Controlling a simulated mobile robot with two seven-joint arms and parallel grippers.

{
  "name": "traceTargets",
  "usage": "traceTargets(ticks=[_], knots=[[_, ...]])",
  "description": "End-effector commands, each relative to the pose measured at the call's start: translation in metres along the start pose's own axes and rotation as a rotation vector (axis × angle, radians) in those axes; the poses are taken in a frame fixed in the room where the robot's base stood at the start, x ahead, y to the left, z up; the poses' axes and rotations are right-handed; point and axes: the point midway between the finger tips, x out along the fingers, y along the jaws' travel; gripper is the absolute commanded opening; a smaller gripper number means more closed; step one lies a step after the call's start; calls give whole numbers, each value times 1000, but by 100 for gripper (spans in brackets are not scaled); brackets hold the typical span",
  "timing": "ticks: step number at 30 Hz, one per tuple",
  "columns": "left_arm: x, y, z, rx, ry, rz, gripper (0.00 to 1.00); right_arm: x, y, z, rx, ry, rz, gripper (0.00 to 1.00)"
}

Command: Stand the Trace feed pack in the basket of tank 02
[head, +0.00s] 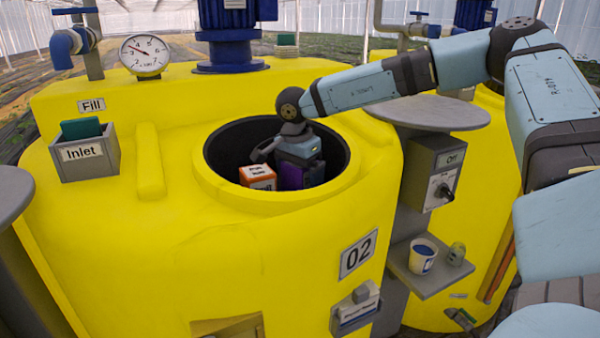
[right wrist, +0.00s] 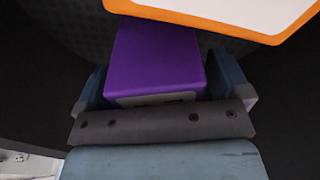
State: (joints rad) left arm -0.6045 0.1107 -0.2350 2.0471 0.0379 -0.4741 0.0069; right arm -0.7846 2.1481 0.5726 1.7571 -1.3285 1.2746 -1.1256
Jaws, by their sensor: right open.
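In the head view the round opening (head: 207,160) of yellow tank 02 (head: 150,260) holds two packs. One is orange with a white label (head: 258,178), its print too small to read surely. The other is a purple pack (head: 291,177) to its right. I cannot tell which is the Trace feed pack. My right gripper (head: 303,172) reaches down into the opening. In the right wrist view its open fingers (right wrist: 164,82) stand on either side of the purple pack (right wrist: 158,55), with the orange-edged pack (right wrist: 235,12) just beyond. The basket itself is mostly hidden in the dark opening.
The grey Inlet box (head: 85,165) with a green item sits left on the tank. A gauge (head: 145,55) and blue motor (head: 228,35) stand behind. At right are a switch box (head: 434,175) and a shelf (head: 430,280) with a cup (head: 423,256).

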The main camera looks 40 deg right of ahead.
Motion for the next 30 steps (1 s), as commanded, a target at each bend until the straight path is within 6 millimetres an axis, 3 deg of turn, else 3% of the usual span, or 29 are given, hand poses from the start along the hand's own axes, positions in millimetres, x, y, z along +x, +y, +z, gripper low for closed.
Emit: traceTargets(ticks=[5,12,18,30], knots=[[-1,-1,0,3,0,0,43,-23,-1,0,0,1,-4,94],[-1,-4,2,11,-5,-1,43,-76,-1,0,0,2,-4,94],[-1,-6,3,18,-7,-3,43,-109,0,0,0,1,-2,94],[-1,-3,2,7,-4,-2,43,-122,0,0,-1,0,1,94]])
